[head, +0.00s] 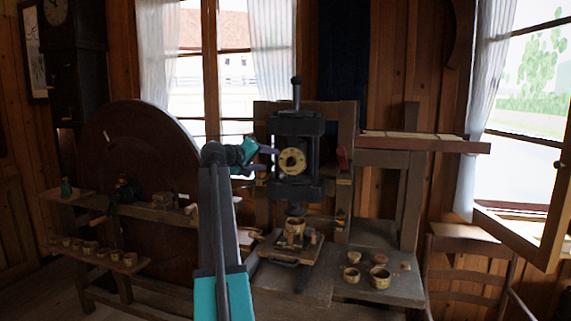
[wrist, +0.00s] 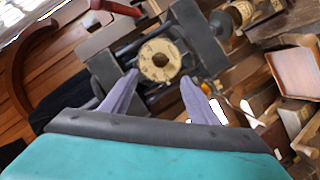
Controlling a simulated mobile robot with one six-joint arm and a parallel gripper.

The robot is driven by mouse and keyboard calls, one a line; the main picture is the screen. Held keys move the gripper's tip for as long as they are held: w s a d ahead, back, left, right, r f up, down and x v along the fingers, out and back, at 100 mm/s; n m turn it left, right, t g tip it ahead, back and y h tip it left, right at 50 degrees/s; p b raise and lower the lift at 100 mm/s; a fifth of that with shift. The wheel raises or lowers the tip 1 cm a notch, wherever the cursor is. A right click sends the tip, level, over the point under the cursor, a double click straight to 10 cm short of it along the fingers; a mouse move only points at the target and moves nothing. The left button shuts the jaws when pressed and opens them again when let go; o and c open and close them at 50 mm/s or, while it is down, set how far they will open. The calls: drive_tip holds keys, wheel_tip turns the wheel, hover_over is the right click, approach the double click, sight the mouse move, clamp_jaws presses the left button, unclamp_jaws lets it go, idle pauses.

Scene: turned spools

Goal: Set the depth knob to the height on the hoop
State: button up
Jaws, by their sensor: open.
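The depth knob is a round yellowish dial (head: 292,161) with dark marks and a dark centre, on the front of a black press (head: 297,128). In the wrist view the dial (wrist: 159,60) sits just beyond and between my fingertips. My gripper (head: 268,159) is open, just left of the dial in the head view. In the wrist view my two purple fingers (wrist: 158,84) are apart with nothing between them, and I see no contact. A wooden hoop-like spool (head: 294,226) stands on the small board under the press. I cannot read any height mark on it.
Several turned wooden pieces (head: 380,278) lie on the bench at right. A board (head: 420,144) crosses above it. A large dark wheel (head: 140,180) and a shelf of small cups (head: 100,254) stand at left. A chair (head: 468,270) is at right.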

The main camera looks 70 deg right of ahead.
sight(289, 162)
drive_tip(key=p+x, duration=0.3)
drive_tip(key=x, duration=0.9)
drive_tip(key=shift+r, duration=0.1)
drive_tip(key=shift+s+d+f+p, duration=0.2)
drive_tip(key=shift+d+f+p, duration=0.1)
drive_tip(key=shift+d+p, duration=0.25)
drive_tip(key=shift+d, duration=0.1)
